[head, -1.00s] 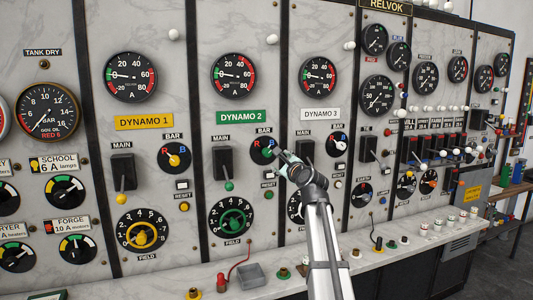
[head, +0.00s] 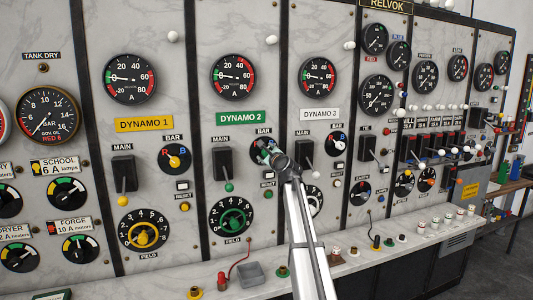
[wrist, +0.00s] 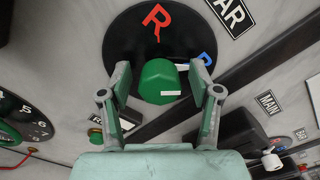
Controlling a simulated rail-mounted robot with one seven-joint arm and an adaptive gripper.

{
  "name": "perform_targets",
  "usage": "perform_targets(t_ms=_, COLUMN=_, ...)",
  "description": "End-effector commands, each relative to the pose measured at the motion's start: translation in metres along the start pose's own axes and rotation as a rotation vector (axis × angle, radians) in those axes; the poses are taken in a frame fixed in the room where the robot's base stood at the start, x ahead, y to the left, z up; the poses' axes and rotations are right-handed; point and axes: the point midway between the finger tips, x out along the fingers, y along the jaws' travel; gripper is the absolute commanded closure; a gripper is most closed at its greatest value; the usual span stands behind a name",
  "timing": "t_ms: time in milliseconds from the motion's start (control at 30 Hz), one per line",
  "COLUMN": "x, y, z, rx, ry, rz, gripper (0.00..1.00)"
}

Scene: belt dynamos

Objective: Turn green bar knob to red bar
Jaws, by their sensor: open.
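The green bar knob (wrist: 158,84) sits on a black round dial (wrist: 125,45) in the wrist view. A red R (wrist: 157,20) is at the dial's top and a blue B (wrist: 207,59) at its right. A white mark on the knob's right side faces toward the B. My gripper (wrist: 161,78) is open, with one finger on each side of the knob. I cannot tell whether the fingers touch it. In the head view my gripper (head: 268,154) covers most of this dial (head: 262,139), below the green DYNAMO 2 label (head: 241,118).
The black MAIN switch (head: 223,159) with its green-tipped lever is just left of the dial. A green field wheel (head: 231,217) is below it. The yellow bar knob (head: 174,159) is further left, and the DYNAMO 3 switch (head: 304,153) is to the right.

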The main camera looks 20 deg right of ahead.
Motion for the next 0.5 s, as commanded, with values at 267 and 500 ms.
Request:
perform_targets(t_ms=267, x=0.0006, y=0.0003, z=-0.0001, rx=0.0, ry=0.0, rz=0.0, gripper=0.4)
perform_targets(t_ms=500, x=0.0007, y=0.0003, z=0.0, rx=0.0, ry=0.0, rz=0.0, gripper=0.97)
